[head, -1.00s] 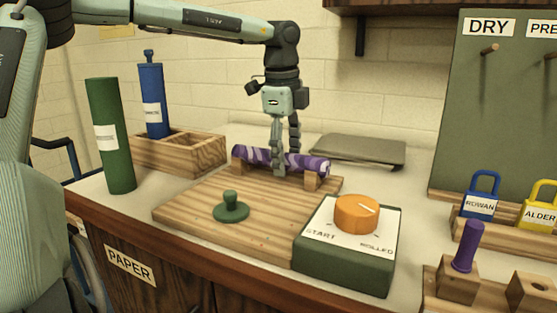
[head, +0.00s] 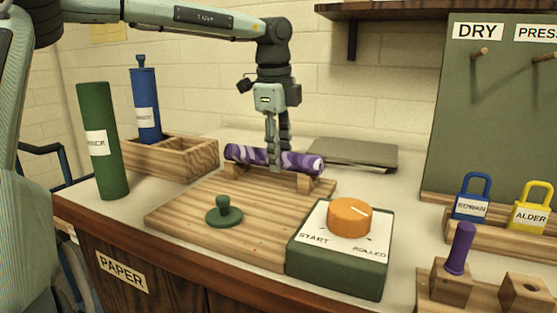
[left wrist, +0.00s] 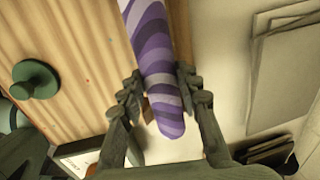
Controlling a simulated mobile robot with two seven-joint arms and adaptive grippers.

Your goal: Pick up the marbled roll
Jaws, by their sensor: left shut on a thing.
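The marbled roll (head: 303,163), purple with pale swirls, lies across two small wooden rests at the back of the wooden board. My left gripper (head: 274,162) comes down on it from above and is shut around its middle. In the left wrist view the roll (left wrist: 160,60) runs between the two fingers of the left gripper (left wrist: 158,95). Whether the roll is lifted clear of the rests cannot be told. My right gripper is in neither view.
The wooden board (head: 180,215) carries a green knob (head: 224,212). A green box with an orange dial (head: 349,217) stands at its front right. A grey flat stack (head: 352,155) lies behind. A green cylinder (head: 100,160) and a wooden crate (head: 185,160) with a blue tube stand left.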

